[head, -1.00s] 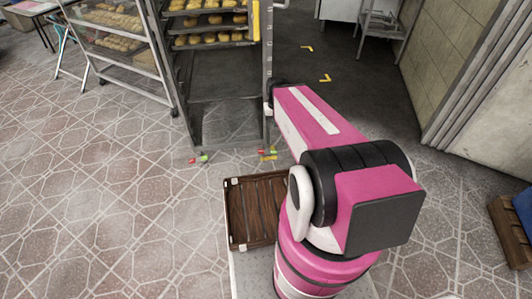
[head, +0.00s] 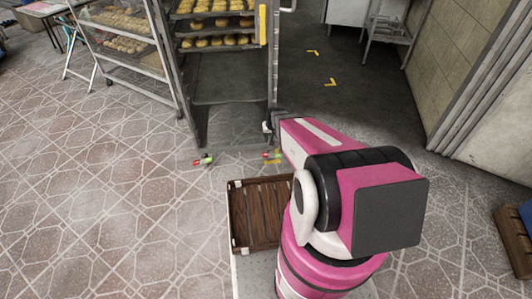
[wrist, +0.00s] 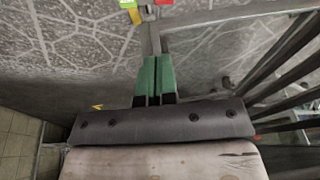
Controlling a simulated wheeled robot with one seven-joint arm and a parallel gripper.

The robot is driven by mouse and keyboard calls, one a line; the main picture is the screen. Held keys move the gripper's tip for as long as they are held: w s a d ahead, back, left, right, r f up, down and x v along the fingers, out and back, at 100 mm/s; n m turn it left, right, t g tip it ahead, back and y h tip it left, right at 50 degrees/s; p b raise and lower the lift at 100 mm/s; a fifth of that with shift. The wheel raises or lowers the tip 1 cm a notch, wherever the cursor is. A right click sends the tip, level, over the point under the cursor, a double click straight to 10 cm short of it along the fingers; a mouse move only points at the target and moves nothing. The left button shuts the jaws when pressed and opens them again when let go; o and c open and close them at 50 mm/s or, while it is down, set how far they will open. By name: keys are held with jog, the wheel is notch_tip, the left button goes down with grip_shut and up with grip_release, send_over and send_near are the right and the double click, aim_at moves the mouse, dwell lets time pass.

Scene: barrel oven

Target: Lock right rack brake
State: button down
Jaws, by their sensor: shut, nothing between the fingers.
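The tall rack (head: 187,88) stands upright in the head view. Its right brake (head: 272,155), a small red, green and yellow part, sits low by the rack's right foot, close beside my arm. In the head view my arm mostly hides the gripper.
The rack's left brake (head: 203,160) is on the left foot. A brown wooden crate (head: 258,240) sits in front of the rack. Another rack with bread trays (head: 135,68) stands at left. Tiled floor (head: 100,220) is clear at lower left.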

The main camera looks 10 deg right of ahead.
send_over(263, 154)
jog(key=s+d, duration=0.3)
jog(key=s, duration=0.1)
jog(key=x, duration=0.4)
jog(key=s+x, duration=0.1)
jog(key=shift+w+d+f, duration=0.15)
jog(key=shift+d+f, duration=0.15)
jog(key=shift+f, duration=0.25)
jog(key=x, duration=1.2)
jog(key=shift+a+f, duration=0.1)
jog(key=shift+a, duration=0.05)
jog(key=shift+a+f+t, duration=0.2)
jog(key=shift+f+t, duration=0.1)
jog(key=shift+f, duration=0.45)
jog(key=shift+a+f, duration=0.25)
jog(key=shift+a, duration=0.05)
jog(key=shift+a+f, duration=0.6)
jog(key=shift+f, duration=0.2)
jog(key=shift+f, duration=0.1)
